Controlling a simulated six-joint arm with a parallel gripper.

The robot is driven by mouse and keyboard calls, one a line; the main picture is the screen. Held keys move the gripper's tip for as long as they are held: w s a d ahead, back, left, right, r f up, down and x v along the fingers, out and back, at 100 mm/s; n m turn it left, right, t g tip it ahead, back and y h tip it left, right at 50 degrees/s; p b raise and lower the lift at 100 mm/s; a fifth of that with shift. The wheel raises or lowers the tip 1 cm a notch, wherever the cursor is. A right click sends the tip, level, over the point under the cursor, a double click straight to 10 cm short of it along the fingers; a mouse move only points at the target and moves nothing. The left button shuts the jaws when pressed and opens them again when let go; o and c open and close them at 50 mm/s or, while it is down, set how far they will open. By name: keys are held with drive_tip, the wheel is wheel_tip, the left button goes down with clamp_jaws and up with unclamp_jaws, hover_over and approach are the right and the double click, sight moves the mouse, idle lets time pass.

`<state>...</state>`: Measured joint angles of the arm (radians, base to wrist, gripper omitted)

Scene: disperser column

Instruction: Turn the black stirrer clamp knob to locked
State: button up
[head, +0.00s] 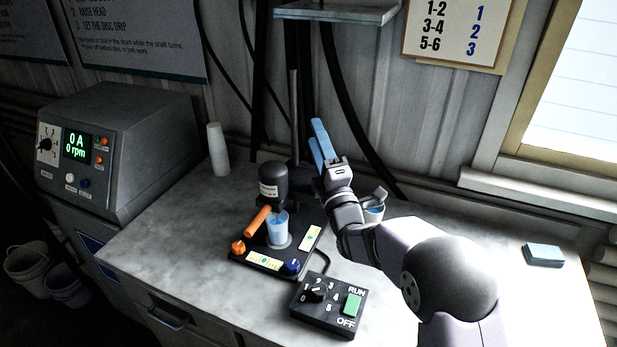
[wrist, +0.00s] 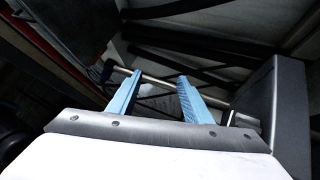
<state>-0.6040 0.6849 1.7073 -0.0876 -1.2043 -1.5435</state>
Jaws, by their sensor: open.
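The stirrer (head: 273,182) is a dark motor head with a white label, held on an upright post (head: 293,110) above a beaker of blue liquid (head: 277,230). The black clamp knob cannot be made out with certainty; the dark parts right of the motor are partly covered by my wrist. My gripper (head: 316,130) is open and empty, its blue fingers pointing up in front of the wall, above and right of the motor in the head view. In the wrist view the two blue fingers (wrist: 160,74) stand apart, with a pale rod crossing behind them.
The black base (head: 240,262) carries an orange knob (head: 238,247) and a blue knob (head: 292,265). An orange handle (head: 257,221) sticks out beside the beaker. A control box (head: 330,322) with a black dial stands in front. The right of the bench is mostly clear.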

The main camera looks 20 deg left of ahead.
sight(309, 183)
drive_tip(key=d+f+n+g+y, duration=0.1)
drive_tip(key=n+g, duration=0.2)
drive_tip(key=n, duration=0.3)
drive_tip(key=s+f+n+g+y, duration=0.1)
drive_tip(key=f+n+g, duration=0.1)
drive_tip(key=n, duration=0.3)
drive_tip(key=d+f+n+g+y, duration=0.1)
drive_tip(key=n+g+y, duration=0.1)
drive_tip(key=n, duration=0.4)
drive_tip(key=shift+s+d+f+n+g, duration=0.3)
drive_tip(key=shift+s+d+g, duration=0.05)
drive_tip(key=shift+g, duration=0.45)
drive_tip(key=s+d+f+n+g+h, duration=0.1)
drive_tip(key=s+d+f+n+g, duration=0.15)
drive_tip(key=f+n+g, duration=0.35)
drive_tip(key=shift+w+a+r+n+t+p, duration=0.15)
drive_tip(key=shift+w+a+r+t+p, duration=0.2)
drive_tip(key=shift+a, duration=0.55)
drive_tip(key=shift+w+a+r+n+t+p, duration=0.15)
drive_tip(key=shift+w+a+t+p, duration=0.3)
drive_tip(key=shift+a, duration=0.45)
drive_tip(key=shift+w+a+r+n+t+p, duration=0.1)
drive_tip(key=shift+w+a+r+t+p, duration=0.25)
drive_tip(key=shift+a, duration=0.55)
drive_tip(key=shift+w+a+f, duration=0.15)
drive_tip(key=shift+a+f, duration=0.05)
drive_tip(key=shift+a, duration=0.45)
drive_tip(key=shift+c, duration=0.3)
drive_tip(key=c, duration=1)
